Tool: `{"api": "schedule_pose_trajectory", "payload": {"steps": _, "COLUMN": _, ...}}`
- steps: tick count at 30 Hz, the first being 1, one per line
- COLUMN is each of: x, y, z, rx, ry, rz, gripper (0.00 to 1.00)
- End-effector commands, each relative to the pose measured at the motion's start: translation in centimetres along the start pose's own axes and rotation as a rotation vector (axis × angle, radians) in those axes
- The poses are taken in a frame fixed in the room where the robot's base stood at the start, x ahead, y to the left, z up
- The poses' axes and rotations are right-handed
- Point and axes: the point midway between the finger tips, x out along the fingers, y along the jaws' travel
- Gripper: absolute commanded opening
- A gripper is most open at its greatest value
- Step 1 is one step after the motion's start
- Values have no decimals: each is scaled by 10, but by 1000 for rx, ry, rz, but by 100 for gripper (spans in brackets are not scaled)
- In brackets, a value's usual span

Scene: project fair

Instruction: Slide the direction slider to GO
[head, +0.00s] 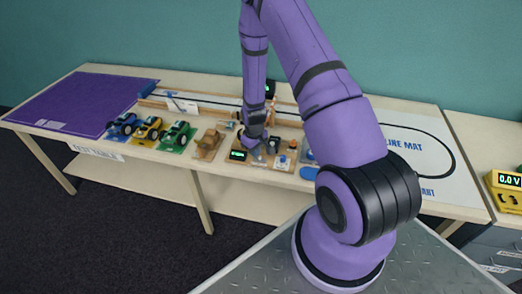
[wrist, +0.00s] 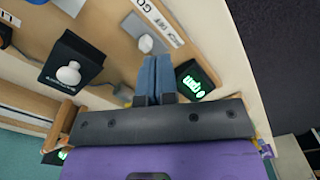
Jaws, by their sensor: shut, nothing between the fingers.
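The direction slider's grey knob (wrist: 146,43) shows in the wrist view just beyond my fingertips. A white label strip (wrist: 160,20) runs beside it, with GO at its upper left end and other small words toward the lower right. The knob is nearer the end away from GO. My gripper (wrist: 154,60) has its blue fingers shut together and empty, close to the knob; I cannot tell whether they touch it. In the head view my gripper (head: 256,149) is low over the wooden control board (head: 262,166), and the slider cannot be made out there.
A black box with a lit green display (wrist: 195,82) is right of the fingers. A black box with a white knob (wrist: 68,74) is to the left. In the head view, several toy cars (head: 150,129) stand left of the board and a line mat (head: 430,170) lies right.

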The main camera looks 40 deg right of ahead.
Motion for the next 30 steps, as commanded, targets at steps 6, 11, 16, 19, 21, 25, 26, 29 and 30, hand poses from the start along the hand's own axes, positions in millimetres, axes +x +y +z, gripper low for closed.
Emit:
{"api": "schedule_pose_trajectory", "payload": {"steps": 6, "x": 0, "y": 0, "z": 1, "rx": 0, "ry": 0, "rz": 0, "gripper": 0}}
{"api": "schedule_pose_trajectory", "payload": {"steps": 11, "x": 0, "y": 1, "z": 2, "rx": 0, "ry": 0, "rz": 0, "gripper": 0}}
{"api": "schedule_pose_trajectory", "payload": {"steps": 16, "x": 0, "y": 3, "z": 4, "rx": 1, "ry": 0, "rz": 0, "gripper": 0}}
{"api": "schedule_pose_trajectory", "payload": {"steps": 19, "x": 0, "y": 3, "z": 5, "rx": 1, "ry": 0, "rz": 0, "gripper": 0}}
{"api": "schedule_pose_trajectory", "payload": {"steps": 21, "x": 0, "y": 4, "z": 6, "rx": 1, "ry": -1, "rz": 0, "gripper": 0}}
{"api": "schedule_pose_trajectory", "payload": {"steps": 25, "x": 0, "y": 4, "z": 7, "rx": 1, "ry": -1, "rz": 0, "gripper": 0}}
{"api": "schedule_pose_trajectory", "payload": {"steps": 26, "x": 0, "y": 5, "z": 8, "rx": 1, "ry": -1, "rz": 0, "gripper": 0}}
{"api": "schedule_pose_trajectory", "payload": {"steps": 29, "x": 0, "y": 5, "z": 9, "rx": 1, "ry": -1, "rz": 0, "gripper": 0}}
{"api": "schedule_pose_trajectory", "payload": {"steps": 30, "x": 0, "y": 6, "z": 9, "rx": 1, "ry": -1, "rz": 0, "gripper": 0}}
